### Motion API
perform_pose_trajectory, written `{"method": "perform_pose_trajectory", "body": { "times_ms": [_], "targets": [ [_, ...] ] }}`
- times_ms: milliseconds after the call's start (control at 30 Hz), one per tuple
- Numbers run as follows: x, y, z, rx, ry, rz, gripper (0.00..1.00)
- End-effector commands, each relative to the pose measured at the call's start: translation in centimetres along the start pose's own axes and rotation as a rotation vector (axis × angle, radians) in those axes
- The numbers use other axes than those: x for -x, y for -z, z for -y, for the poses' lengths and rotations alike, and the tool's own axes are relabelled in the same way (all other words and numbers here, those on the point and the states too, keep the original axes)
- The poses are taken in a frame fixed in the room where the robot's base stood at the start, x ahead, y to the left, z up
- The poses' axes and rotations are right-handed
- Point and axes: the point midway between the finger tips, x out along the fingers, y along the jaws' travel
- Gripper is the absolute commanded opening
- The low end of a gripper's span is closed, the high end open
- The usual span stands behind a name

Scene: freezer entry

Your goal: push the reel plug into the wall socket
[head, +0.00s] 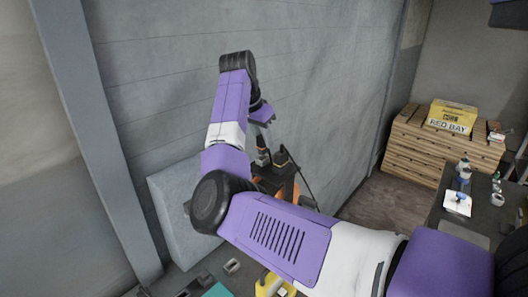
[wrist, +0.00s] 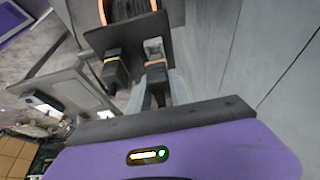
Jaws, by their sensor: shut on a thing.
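My gripper (wrist: 156,92) points down, shut on a dark plug with an orange band (wrist: 156,66); the arm partly hides this in the head view, where the gripper (head: 262,138) is close to the grey wall. A pale grey fitting (wrist: 153,47) lies just beyond the band, over a dark panel (wrist: 132,40). I cannot tell whether plug and fitting are joined. A black plug with a yellow band (wrist: 114,68) stands beside it on the panel and also shows in the head view (head: 281,158). The reel (wrist: 128,10) has orange rims. I cannot clearly identify the wall socket.
The grey wall (head: 320,90) runs close along the arm's far side. A pale block (head: 175,215) stands against it at the left. Wooden crates (head: 425,152) with a yellow box (head: 450,117) stand back right. A dark table (head: 475,205) with bottles is at right.

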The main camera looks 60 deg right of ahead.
Motion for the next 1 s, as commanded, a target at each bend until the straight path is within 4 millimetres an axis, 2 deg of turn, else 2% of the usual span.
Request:
{"method": "perform_pose_trajectory", "body": {
  "times_ms": [1000],
  "targets": [
    [4.0, 1.7, 0.0, 0.0, -0.001, -0.001, 0.0]
  ]
}}
